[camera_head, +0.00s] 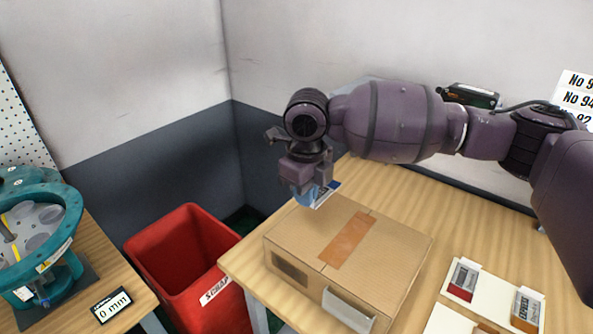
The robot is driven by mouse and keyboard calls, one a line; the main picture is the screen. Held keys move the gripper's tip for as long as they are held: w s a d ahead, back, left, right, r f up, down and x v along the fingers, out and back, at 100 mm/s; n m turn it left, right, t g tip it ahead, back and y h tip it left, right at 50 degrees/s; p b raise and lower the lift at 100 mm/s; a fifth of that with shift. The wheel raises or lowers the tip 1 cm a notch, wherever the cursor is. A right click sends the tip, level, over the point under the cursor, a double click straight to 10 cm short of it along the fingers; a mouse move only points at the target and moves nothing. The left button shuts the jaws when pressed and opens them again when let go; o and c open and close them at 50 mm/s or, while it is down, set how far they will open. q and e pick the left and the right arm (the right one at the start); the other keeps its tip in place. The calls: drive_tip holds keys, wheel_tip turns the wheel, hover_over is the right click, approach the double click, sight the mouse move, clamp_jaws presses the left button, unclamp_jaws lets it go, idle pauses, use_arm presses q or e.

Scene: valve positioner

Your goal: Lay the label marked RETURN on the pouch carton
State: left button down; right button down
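The cardboard carton (300,243) sits closed on the wooden table, with a brown tape strip (347,240) on top and a white pouch or panel (349,309) on its front side. My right gripper (310,190) hangs over the carton's back left part, pointing down. It is shut on a small white and blue label (326,196), held tilted above the carton top. The print on that label is too small to read, so I cannot tell whether it says RETURN. My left gripper is not in view.
A red-marked label (463,280) and an orange-marked label (526,307) lie on white holders at the table's right. A red scrap bin (190,255) stands left of the table. A teal valve fixture (60,240) and a 0 mm display (111,305) are at far left.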

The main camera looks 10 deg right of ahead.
sight(304, 232)
drive_tip(key=shift+w, duration=0.4)
drive_tip(key=shift+s+f+b, duration=0.2)
drive_tip(key=shift+f+b, duration=0.25)
drive_tip(key=shift+f, duration=0.2)
drive_tip(key=shift+f+b, duration=0.5)
drive_tip(key=shift+f, duration=0.7)
drive_tip(key=shift+f+b, duration=0.65)
drive_tip(key=shift+f, duration=0.2)
drive_tip(key=shift+w+f+b, duration=0.1)
drive_tip(key=shift+f+b, duration=0.6)
drive_tip(key=shift+f, duration=0.45)
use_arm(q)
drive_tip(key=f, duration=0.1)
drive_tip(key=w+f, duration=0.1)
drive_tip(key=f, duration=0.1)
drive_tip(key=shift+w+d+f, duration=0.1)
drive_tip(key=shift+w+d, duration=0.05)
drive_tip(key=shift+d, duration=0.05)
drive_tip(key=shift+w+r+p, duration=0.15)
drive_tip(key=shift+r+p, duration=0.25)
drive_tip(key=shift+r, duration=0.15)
use_arm(e)
drive_tip(key=shift+r, duration=0.1)
